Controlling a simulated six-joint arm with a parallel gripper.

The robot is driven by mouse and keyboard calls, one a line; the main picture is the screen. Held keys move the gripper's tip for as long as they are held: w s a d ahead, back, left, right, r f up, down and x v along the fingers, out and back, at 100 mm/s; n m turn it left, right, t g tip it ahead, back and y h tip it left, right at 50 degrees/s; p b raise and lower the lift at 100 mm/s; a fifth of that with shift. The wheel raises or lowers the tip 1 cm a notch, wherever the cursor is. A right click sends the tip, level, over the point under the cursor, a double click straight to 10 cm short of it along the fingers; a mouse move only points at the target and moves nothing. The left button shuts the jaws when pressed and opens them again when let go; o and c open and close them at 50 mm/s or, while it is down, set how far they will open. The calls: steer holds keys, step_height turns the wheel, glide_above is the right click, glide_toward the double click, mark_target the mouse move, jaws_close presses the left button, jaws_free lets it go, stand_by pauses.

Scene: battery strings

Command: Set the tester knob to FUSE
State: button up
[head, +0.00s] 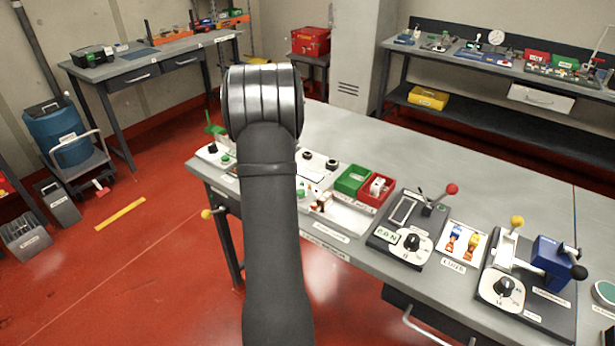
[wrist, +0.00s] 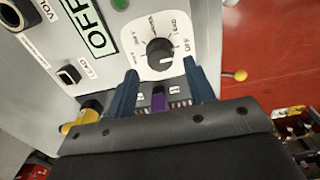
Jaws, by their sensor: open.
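The tester's black round knob (wrist: 160,51) sits on a white dial plate (wrist: 147,28) in the wrist view. Small words ring the knob, and most are too small to read, so I cannot tell its exact setting. A green-framed sign (wrist: 90,25) on the grey tester panel (wrist: 50,45) reads OFF. My gripper (wrist: 161,68) is open, its two blue fingers pointing toward the knob from below in the picture, with nothing visibly held. I cannot tell whether a fingertip touches the plate. In the head view my arm hides the gripper and the knob.
In the head view, green (head: 352,179) and red (head: 377,188) bins stand right of my arm. The bench's back is clear.

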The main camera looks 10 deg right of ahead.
steer(key=shift+f, duration=1.75)
steer(key=c, duration=0.8)
steer(key=n, duration=0.5)
steer(key=shift+c, duration=0.2)
steer(key=shift+n, duration=0.4)
steer(key=n, duration=0.4)
steer(key=shift+n, duration=0.9)
